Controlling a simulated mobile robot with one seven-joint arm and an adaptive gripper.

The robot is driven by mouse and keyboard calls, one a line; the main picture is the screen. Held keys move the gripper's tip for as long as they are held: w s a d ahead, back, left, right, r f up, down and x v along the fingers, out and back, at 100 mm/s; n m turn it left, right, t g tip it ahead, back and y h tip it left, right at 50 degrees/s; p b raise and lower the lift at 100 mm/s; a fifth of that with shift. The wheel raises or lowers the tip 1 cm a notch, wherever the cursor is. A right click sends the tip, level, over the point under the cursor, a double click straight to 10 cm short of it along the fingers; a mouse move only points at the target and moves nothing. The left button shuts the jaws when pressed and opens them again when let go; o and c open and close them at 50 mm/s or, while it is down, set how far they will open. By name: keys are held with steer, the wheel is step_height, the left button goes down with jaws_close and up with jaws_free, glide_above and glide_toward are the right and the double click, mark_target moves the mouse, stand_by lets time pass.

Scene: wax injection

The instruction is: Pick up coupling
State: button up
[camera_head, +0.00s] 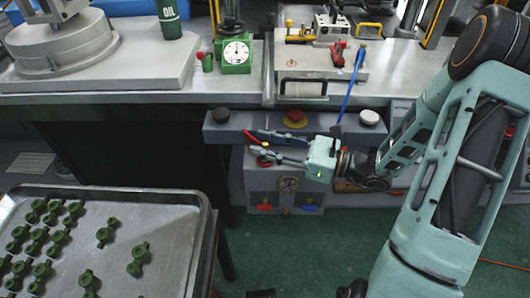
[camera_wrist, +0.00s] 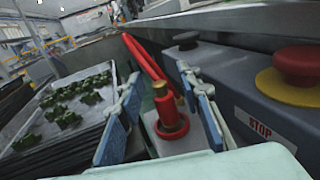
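Several small dark green parts, which look like the couplings (camera_head: 138,259), lie spread on a metal tray (camera_head: 172,237) at the lower left. In the wrist view, the green parts (camera_wrist: 68,119) lie on the tray to the left of my fingers. My gripper (camera_head: 250,147) is open in front of the machine's button panel, up and to the right of the tray. In the wrist view, my gripper (camera_wrist: 165,100) has its two blue-padded fingers wide apart, and neither finger touches a green part.
A red fitting with a brass top (camera_wrist: 167,112) shows between my fingers, apparently on the machine beyond. A metal worktop (camera_head: 130,98) lies behind. Green floor is open below.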

jaws_close()
stand_by(0.3)
